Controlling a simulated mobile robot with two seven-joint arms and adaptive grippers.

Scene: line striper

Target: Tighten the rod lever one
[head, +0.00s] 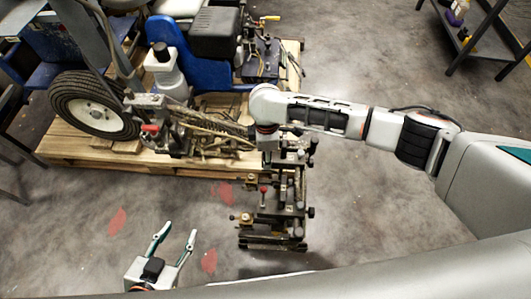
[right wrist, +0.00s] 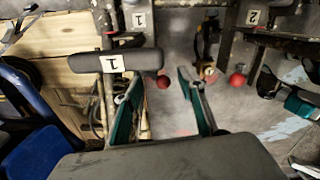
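A black cylindrical rod with a white label "1" (right wrist: 90,63) lies across the left of the right wrist view. A red ball knob (right wrist: 163,82) appears between the fingertips of my right gripper (right wrist: 158,76), which is open. Its left fingertip is close to the rod's right end; I cannot tell whether they touch. In the head view my right wrist hides this gripper above the striper's metal frame (head: 290,190). My left gripper (head: 177,230) is open and empty over the floor, left of the frame.
Another red knob (right wrist: 237,80) and a label "2" (right wrist: 252,17) are to the right in the wrist view. The line striper's wheel (head: 87,104) and blue seat (head: 190,55) are on a wooden pallet (head: 75,153). A metal shelf (head: 470,45) stands far right. Floor at left front is clear.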

